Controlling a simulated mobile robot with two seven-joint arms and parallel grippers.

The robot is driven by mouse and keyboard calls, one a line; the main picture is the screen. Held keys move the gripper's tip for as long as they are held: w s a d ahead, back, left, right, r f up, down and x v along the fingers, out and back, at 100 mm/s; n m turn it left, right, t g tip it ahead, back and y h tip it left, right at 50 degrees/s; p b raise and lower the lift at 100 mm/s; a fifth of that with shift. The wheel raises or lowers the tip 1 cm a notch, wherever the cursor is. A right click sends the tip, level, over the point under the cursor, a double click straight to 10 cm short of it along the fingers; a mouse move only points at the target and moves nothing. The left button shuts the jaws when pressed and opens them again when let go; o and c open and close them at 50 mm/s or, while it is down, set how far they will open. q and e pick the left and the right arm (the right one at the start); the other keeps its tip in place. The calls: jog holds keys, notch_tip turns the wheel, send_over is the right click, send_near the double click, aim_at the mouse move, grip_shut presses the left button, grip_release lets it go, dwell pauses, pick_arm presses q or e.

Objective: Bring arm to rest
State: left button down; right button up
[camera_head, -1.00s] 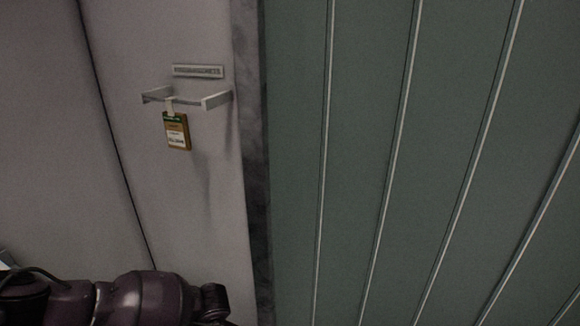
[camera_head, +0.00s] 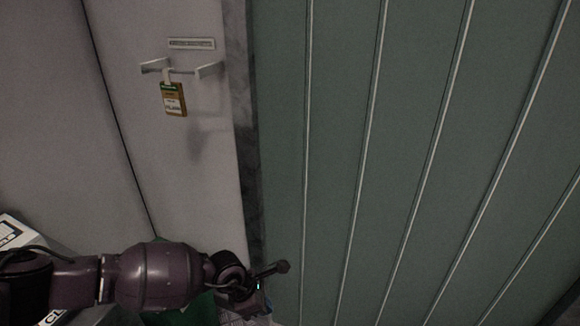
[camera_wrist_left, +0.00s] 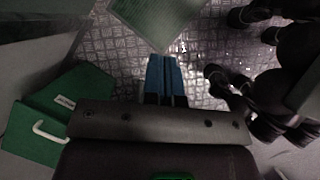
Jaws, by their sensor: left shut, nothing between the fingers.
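My left arm (camera_head: 155,277) comes in from the lower left of the head view and reaches right, in front of the pale wall. The wrist end hangs near the bottom edge, and its fingers are hard to make out there. In the left wrist view the blue fingers of my left gripper (camera_wrist_left: 165,66) lie close together, with nothing between them. They point out over a patterned metallic floor (camera_wrist_left: 200,58). My right gripper is not in view.
A brown and green tag (camera_head: 172,99) hangs from a wall bracket (camera_head: 208,70). A ribbed green panel (camera_head: 400,160) fills the right. White boxes (camera_head: 22,236) stand at lower left. A green case (camera_wrist_left: 40,137) with a white handle lies at left in the wrist view.

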pick_arm(q)
jog(key=s+d+r+n+t+h, duration=0.2)
jog(key=s+d+r+n+h, duration=0.1)
jog(key=d+r+n+h, duration=0.8)
notch_tip(320, 180, up, 10)
jog(key=n+t+p, duration=0.2)
jog(key=n+t, duration=0.6)
jog(key=n, duration=0.6)
jog(key=s+a+f+n+t+y+p, duration=0.1)
jog(key=s+a+f+n+t+y, duration=0.15)
jog(key=a+n+y, duration=0.5)
jog(key=s+a+f+n+t+y+p, duration=0.1)
jog(key=s+a+f+n+t+y, duration=0.15)
jog(key=a+n, duration=0.85)
jog(key=s+a+f+n+g+y, duration=0.1)
jog(key=s+a+f+n+y, duration=0.1)
jog(key=s+a+f, duration=0.2)
jog(key=s+a+f+n+g+y+p, duration=0.1)
jog(key=s+a+f+n+g+y, duration=0.1)
jog(key=s, duration=0.7)
jog(key=s+a+f+n+g+y, duration=0.1)
jog(key=s+a+f+n+y, duration=0.1)
jog(key=s+a+f, duration=0.4)
jog(key=shift+s+a+n+g, duration=0.3)
jog(key=shift+s+a+n, duration=0.45)
jog(key=shift+s, duration=0.1)
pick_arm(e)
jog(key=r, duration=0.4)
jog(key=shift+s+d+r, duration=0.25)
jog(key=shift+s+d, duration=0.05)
